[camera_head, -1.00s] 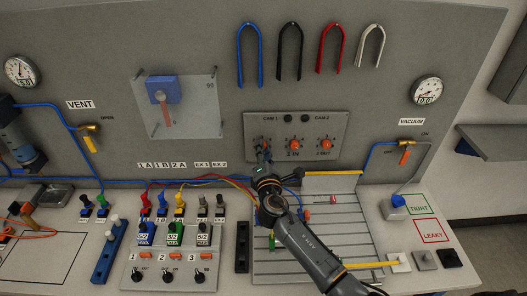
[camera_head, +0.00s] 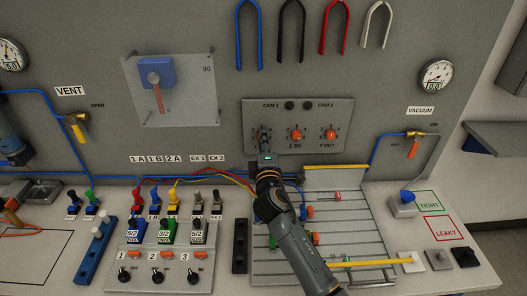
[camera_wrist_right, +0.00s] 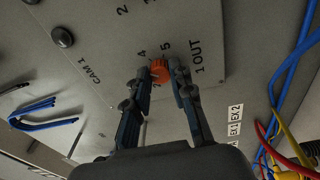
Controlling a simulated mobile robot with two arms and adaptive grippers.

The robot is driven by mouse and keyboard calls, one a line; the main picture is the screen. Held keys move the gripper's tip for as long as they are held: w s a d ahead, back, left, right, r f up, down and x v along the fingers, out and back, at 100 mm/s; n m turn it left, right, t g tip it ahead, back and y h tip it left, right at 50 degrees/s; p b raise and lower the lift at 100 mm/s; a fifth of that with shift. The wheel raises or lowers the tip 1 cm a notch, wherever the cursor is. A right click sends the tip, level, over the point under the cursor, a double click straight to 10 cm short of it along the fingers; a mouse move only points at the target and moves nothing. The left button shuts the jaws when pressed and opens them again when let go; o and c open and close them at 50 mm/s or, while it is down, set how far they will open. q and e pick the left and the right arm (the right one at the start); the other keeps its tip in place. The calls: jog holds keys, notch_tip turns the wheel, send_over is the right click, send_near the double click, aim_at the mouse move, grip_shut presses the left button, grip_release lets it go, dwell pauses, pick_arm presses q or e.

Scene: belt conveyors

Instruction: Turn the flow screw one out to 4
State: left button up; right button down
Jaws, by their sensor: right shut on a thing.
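The flow screw one out is an orange knob (camera_wrist_right: 159,71) beside the label 1 OUT in the right wrist view. Printed numbers surround it, with 4 and 5 readable at its upper side. My right gripper (camera_wrist_right: 160,73) is shut on this knob, one finger on each side. In the head view my right gripper (camera_head: 264,137) covers the leftmost knob of the grey panel (camera_head: 250,108). The knob's exact pointer position cannot be told. My left gripper is not in view.
Two more orange knobs, the middle one (camera_head: 296,134) and the right one (camera_head: 329,135), stand close to the right of my gripper. A yellow and red hose bundle (camera_head: 225,176) runs behind my wrist. A slotted plate (camera_head: 345,235) lies below my arm.

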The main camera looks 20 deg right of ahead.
jog(key=shift+f+m+b, duration=0.1)
jog(key=shift+m+b, duration=1.85)
jog(key=shift+m, duration=0.55)
jog(key=c, duration=1.1)
grip_release()
jog(key=shift+w, duration=0.1)
jog(key=shift+c, duration=0.2)
jog(key=v, duration=0.7)
jog(key=shift+s+a, duration=0.15)
jog(key=shift+s, duration=0.1)
